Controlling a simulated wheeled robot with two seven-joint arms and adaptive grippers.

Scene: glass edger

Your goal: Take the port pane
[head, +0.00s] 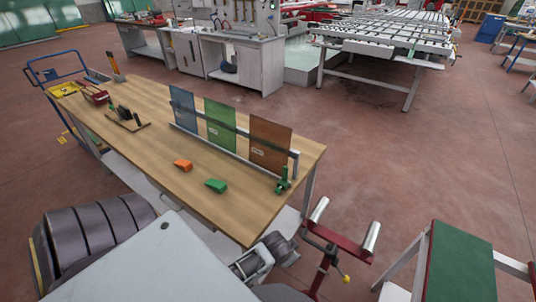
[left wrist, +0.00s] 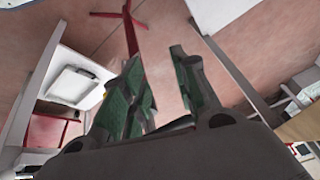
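Three panes stand upright in a row in a low rack (head: 222,149) on the wooden table: a blue pane (head: 183,108), a green pane (head: 220,124) and a reddish-brown pane (head: 270,144) at the right end. The green and brown panes carry small pale labels, too small to read. My left gripper (left wrist: 160,80) shows in the left wrist view with its green-padded fingers apart and nothing between them. Floor and a red stand show beyond it, no pane. No gripper is clearly seen at the panes in the head view.
An orange block (head: 183,165) and a green block (head: 216,186) lie on the table (head: 150,159) before the rack. A dark slotted holder (head: 126,118) stands left. A red roller stand (head: 335,247) is at the table's right, near a green-topped bench (head: 460,262).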

